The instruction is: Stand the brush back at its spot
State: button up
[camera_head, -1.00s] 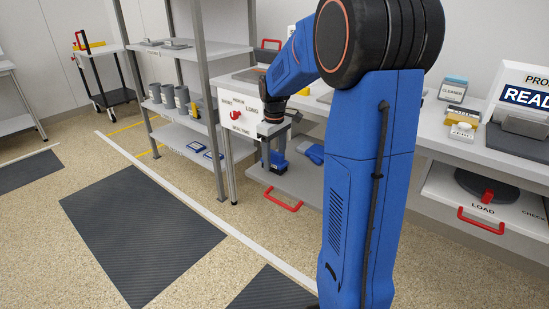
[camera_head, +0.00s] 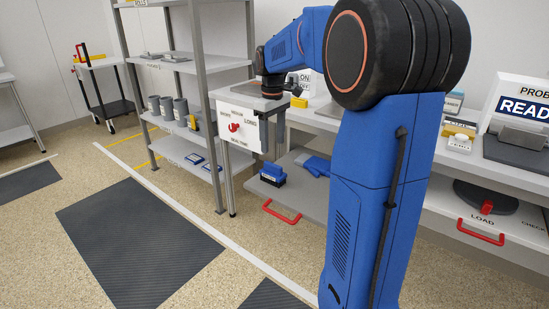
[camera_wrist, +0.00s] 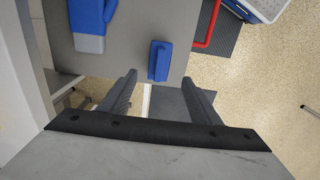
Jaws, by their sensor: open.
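The likely brush is a blue block-shaped item with a dark lower part (camera_head: 272,175). It rests near the front left of the grey pull-out shelf (camera_head: 312,203). In the wrist view it shows as a blue block with a raised handle (camera_wrist: 158,60), seen from above, just beyond the fingertips. My gripper (camera_wrist: 159,77) is open, with nothing between its two dark fingers. In the head view my gripper (camera_head: 272,90) is well above the shelf, at about bench-top height and apart from the brush.
A second blue item with a grey end (camera_wrist: 90,25) lies on the shelf beside the brush. A white panel with a red knob (camera_head: 236,127) is left of the shelf. A grey rack (camera_head: 222,63) with cups stands farther left. A red handle (camera_head: 281,212) fronts the shelf.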

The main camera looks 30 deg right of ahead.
jog(key=s+a+m+t, duration=0.1)
jog(key=s+a, duration=0.4)
jog(key=s, duration=0.3)
jog(key=s+a+m+t, duration=0.1)
jog(key=s+a, duration=0.5)
jog(key=s, duration=0.2)
jog(key=s+a+f+m+t, duration=0.1)
jog(key=s+a+f, duration=0.1)
jog(key=s, duration=0.5)
jog(key=s+a+f+m+t, duration=0.1)
jog(key=s+a+f, duration=0.1)
jog(key=s+f, duration=0.3)
jog(key=shift+s+a+t, duration=0.35)
jog(key=shift+s+t, duration=0.05)
jog(key=shift+s, duration=0.65)
